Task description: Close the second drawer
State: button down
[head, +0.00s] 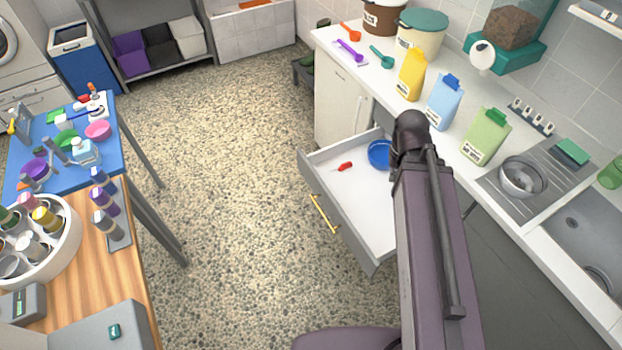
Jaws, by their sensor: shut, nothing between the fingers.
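A white drawer (352,205) stands pulled well out from under the white counter, with its brass bar handle (323,214) on the front panel facing the lower left. Inside it lie a small red-handled item (343,167) and a blue round bowl (379,154), partly hidden by my arm. My arm's link reaches up from the bottom of the head view and covers the drawer's right side. My gripper does not show. Which drawer in the stack this is cannot be told, since what lies below it is hidden.
The white counter (385,80) carries yellow, blue and green cartons, scoops, a tub and a sink (590,235). A blue-topped table (35,185) and a wooden surface (110,275) with a round caddy stand at left. The speckled floor (230,170) between is clear.

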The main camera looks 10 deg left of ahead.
jog(key=w+a+f+n+h+b, duration=0.2)
jog(key=w+a+f+n+b, duration=0.45)
jog(key=f+b, duration=0.25)
jog(key=n+t+h+b, duration=0.5)
jog(key=n+b, duration=1.3)
jog(key=b, duration=0.4)
send_near(315, 179)
jog(key=s+a+r, duration=0.2)
jog(key=s+a, duration=0.1)
jog(key=a, duration=0.2)
jog(key=shift+s+a, duration=0.2)
jog(key=shift+a, duration=0.1)
jog(key=b+x, duration=0.2)
jog(key=x, duration=0.2)
jog(key=d+r+b+x, duration=0.1)
jog(key=b+x, duration=0.1)
jog(key=x, duration=0.2)
jog(key=b+x, duration=0.3)
jog(key=x, duration=0.1)
jog(key=shift+w+d+r, duration=0.3)
jog(key=shift+r, duration=0.05)
jog(key=shift+w+d, duration=0.35)
jog(key=shift+d, duration=0.15)
